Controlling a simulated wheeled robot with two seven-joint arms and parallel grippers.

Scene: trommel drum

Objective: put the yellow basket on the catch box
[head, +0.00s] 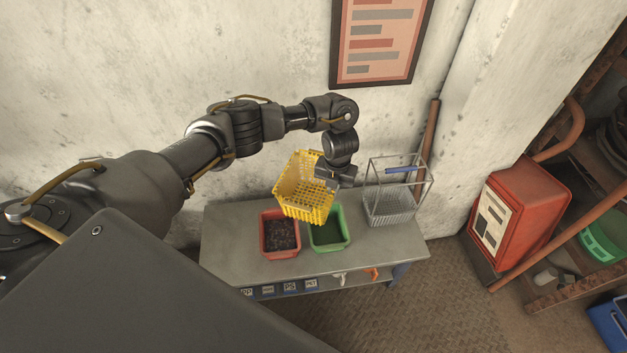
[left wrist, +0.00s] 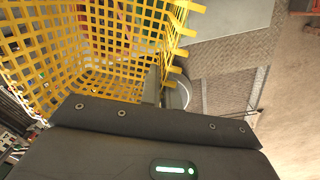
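The yellow basket (head: 304,190), a plastic mesh basket, hangs tilted above the workbench, over the back of two small bins. My left gripper (head: 328,178) is at its right wall and appears shut on it. In the left wrist view the basket (left wrist: 75,50) fills the upper left, with a fingertip against its edge. A red bin (head: 264,246) with dark bits inside and a green bin (head: 346,238) with a dark inside stand side by side on the bench. I cannot tell which one is the catch box. The basket hides part of both. My right gripper is not in view.
A wire basket with a blue handle (head: 403,170) stands on the bench right of my gripper. The grey bench (head: 225,230) is clear at its left end. A red cabinet (head: 505,220) and shelving stand at the right. A concrete wall is behind.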

